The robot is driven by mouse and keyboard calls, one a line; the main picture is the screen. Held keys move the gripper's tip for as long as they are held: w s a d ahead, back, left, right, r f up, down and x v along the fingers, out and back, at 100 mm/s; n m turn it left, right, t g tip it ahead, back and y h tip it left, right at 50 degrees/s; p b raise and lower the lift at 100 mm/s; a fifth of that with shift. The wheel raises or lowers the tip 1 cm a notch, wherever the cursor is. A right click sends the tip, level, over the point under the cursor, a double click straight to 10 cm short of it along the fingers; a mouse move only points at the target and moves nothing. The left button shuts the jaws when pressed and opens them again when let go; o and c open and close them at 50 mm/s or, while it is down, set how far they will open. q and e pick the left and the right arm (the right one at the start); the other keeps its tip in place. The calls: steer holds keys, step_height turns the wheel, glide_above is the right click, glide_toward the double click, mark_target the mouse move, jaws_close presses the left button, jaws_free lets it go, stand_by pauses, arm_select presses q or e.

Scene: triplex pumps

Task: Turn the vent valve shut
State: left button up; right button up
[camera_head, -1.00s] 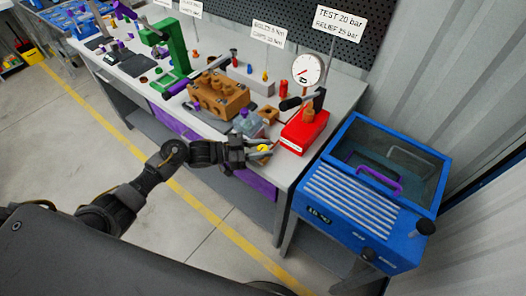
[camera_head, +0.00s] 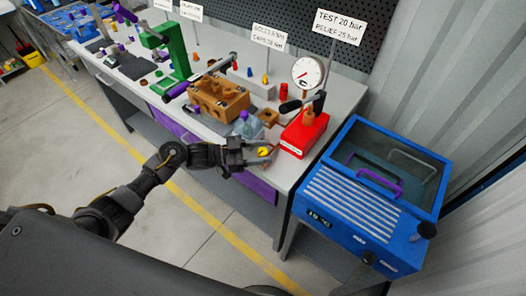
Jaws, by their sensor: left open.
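The red test pump (camera_head: 304,135) stands at the front right corner of the bench, with a dark lever and a round white gauge (camera_head: 308,72) above it. A small yellow part (camera_head: 264,152), which looks like the vent valve knob, shows just left of the pump's front. My left gripper (camera_head: 266,152) is open, with its fingers around or just beside the yellow part. I cannot tell whether they touch it. The link between the yellow part and the pump is hidden by the fingers. My right gripper is not in view.
A brown block with holes (camera_head: 218,100) and a clear container (camera_head: 247,127) sit on the bench left of the pump. A green press (camera_head: 172,50) stands farther back. A blue machine with a clear lid (camera_head: 345,215) is close on the right. The floor in front is clear.

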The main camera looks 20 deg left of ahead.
arm_select(q)
steer(key=b+v, duration=0.2)
steer(key=v, duration=0.8)
steer(key=shift+b, duration=0.35)
steer(key=shift+s, duration=0.1)
